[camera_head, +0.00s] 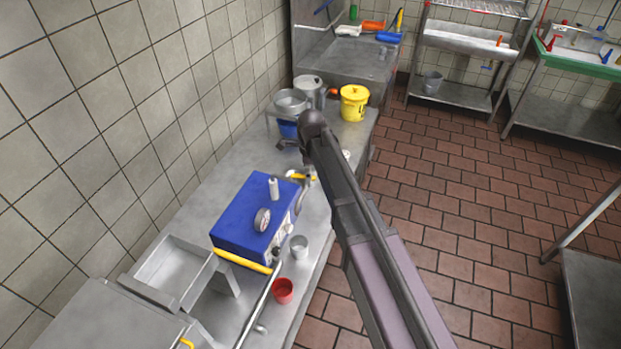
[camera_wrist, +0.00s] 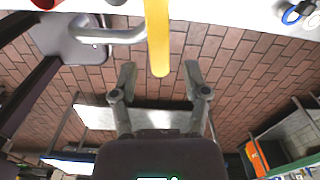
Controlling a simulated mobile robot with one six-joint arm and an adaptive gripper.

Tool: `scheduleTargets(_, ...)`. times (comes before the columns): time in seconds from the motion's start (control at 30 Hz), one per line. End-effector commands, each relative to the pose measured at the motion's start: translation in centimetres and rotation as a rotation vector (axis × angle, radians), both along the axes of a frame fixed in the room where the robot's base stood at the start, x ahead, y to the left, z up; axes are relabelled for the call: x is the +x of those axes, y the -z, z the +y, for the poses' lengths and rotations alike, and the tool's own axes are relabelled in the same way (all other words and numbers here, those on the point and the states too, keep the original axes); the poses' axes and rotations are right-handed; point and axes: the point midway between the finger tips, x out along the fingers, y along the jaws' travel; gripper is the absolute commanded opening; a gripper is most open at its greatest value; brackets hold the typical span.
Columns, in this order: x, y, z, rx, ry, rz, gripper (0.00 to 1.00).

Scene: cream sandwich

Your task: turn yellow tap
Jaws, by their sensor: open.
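The yellow tap handle (camera_wrist: 157,35) comes down from the top of the wrist view as a straight bar. Its lower end lies between the two fingertips of my gripper (camera_wrist: 160,74). The fingers are open, one on each side, with a visible gap to the bar on both sides. In the head view a small yellow handle (camera_head: 303,177) shows at the far right edge of the blue machine (camera_head: 248,212), beside my arm's end. My arm hides much of that spot, and I cannot tell the fingers apart there.
A curved metal pipe (camera_wrist: 112,36) is left of the handle. On the counter are a red cup (camera_head: 283,291), a metal cup (camera_head: 299,248), a yellow bucket (camera_head: 353,103) and metal pots (camera_head: 291,101). A yellow bar (camera_head: 243,262) runs along the machine's near edge. The tiled floor (camera_head: 450,210) at right is open.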

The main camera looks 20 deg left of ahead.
Motion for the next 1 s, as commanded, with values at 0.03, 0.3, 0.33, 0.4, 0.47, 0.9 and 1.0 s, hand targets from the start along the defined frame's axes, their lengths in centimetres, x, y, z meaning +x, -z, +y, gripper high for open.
scheduleTargets(0.03, 0.00, 0.42, 0.00, 0.000, 0.000, 0.000, 0.60)
scheduleTargets(0.3, 0.00, 0.67, 0.00, 0.000, 0.000, 0.000, 0.60)
scheduleTargets(0.33, 0.00, 0.67, 0.00, 0.000, 0.000, 0.000, 0.60)
scheduleTargets(0.4, 0.00, 0.65, 0.00, 0.000, 0.000, 0.000, 0.60)
scheduleTargets(0.47, 0.00, 0.64, 0.00, 0.000, 0.000, 0.000, 0.60)
scheduleTargets(0.9, 0.00, 0.65, 0.00, 0.000, 0.000, 0.000, 0.00)
scheduleTargets(1.0, 0.02, 0.65, 0.00, 0.000, -0.004, 0.000, 0.00)
